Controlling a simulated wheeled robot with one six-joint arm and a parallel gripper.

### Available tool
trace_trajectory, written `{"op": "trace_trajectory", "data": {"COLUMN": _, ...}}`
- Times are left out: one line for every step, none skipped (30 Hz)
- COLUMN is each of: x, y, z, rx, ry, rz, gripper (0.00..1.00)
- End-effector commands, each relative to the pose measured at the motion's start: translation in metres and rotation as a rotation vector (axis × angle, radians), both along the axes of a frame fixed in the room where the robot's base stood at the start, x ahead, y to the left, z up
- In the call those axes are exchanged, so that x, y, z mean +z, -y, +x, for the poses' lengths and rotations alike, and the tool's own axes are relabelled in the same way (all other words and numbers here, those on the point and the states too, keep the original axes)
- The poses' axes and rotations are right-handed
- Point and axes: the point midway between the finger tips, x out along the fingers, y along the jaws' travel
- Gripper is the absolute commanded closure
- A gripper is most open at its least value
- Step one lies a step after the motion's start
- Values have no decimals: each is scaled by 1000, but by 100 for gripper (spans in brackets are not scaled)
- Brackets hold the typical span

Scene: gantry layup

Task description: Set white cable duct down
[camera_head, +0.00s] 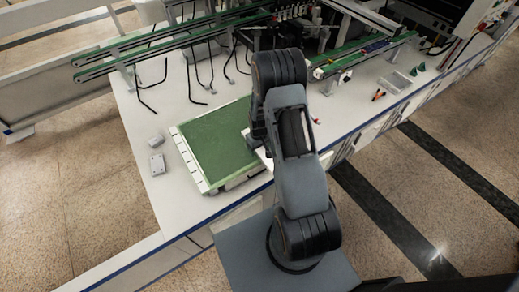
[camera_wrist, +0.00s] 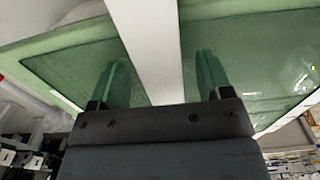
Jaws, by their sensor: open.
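The white cable duct (camera_wrist: 153,40) is a long white strip running between the two green-tipped fingers of my gripper (camera_wrist: 161,78) in the wrist view. The gripper is open, with a gap between the duct and at least the left finger. Green sheet surface shows on both sides of the duct; I cannot tell whether the duct rests on it. In the head view my arm hides the gripper and most of the duct. A small white piece (camera_head: 264,158), possibly the duct's end, shows at the right edge of the green mat (camera_head: 215,137).
The mat lies on a white-topped bench (camera_head: 165,110). Two small grey blocks (camera_head: 156,164) sit left of it. Green rails (camera_head: 170,42) and black cables stand behind. Red-handled pliers (camera_head: 378,95) and a grey tray (camera_head: 394,82) lie to the right.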

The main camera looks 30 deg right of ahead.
Motion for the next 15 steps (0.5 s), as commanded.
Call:
{"op": "trace_trajectory", "data": {"x": -3, "y": 0, "z": 0, "rx": 0, "ry": 0, "rz": 0, "gripper": 28}}
{"op": "trace_trajectory", "data": {"x": -5, "y": 0, "z": 0, "rx": 0, "ry": 1, "rz": 0, "gripper": 28}}
{"op": "trace_trajectory", "data": {"x": -6, "y": 0, "z": 0, "rx": 0, "ry": 1, "rz": 0, "gripper": 28}}
{"op": "trace_trajectory", "data": {"x": -6, "y": 0, "z": 0, "rx": 0, "ry": 2, "rz": -1, "gripper": 28}}
{"op": "trace_trajectory", "data": {"x": -6, "y": 0, "z": 0, "rx": 0, "ry": 2, "rz": -1, "gripper": 28}}
{"op": "trace_trajectory", "data": {"x": -7, "y": 0, "z": 0, "rx": 0, "ry": 2, "rz": -1, "gripper": 28}}
{"op": "trace_trajectory", "data": {"x": -6, "y": 0, "z": 0, "rx": 0, "ry": 2, "rz": -1, "gripper": 28}}
{"op": "trace_trajectory", "data": {"x": -6, "y": 0, "z": 0, "rx": 0, "ry": 2, "rz": -1, "gripper": 28}}
{"op": "trace_trajectory", "data": {"x": -6, "y": 0, "z": 0, "rx": 0, "ry": 2, "rz": -1, "gripper": 28}}
{"op": "trace_trajectory", "data": {"x": -6, "y": 0, "z": 0, "rx": 0, "ry": 2, "rz": -1, "gripper": 28}}
{"op": "trace_trajectory", "data": {"x": -6, "y": 0, "z": 0, "rx": 0, "ry": 2, "rz": -1, "gripper": 31}}
{"op": "trace_trajectory", "data": {"x": -6, "y": 0, "z": 0, "rx": 0, "ry": 2, "rz": -1, "gripper": 34}}
{"op": "trace_trajectory", "data": {"x": -6, "y": 0, "z": 0, "rx": 0, "ry": 2, "rz": -1, "gripper": 37}}
{"op": "trace_trajectory", "data": {"x": -6, "y": 0, "z": 0, "rx": 0, "ry": 2, "rz": -1, "gripper": 40}}
{"op": "trace_trajectory", "data": {"x": -6, "y": 0, "z": 0, "rx": 0, "ry": 1, "rz": -1, "gripper": 44}}
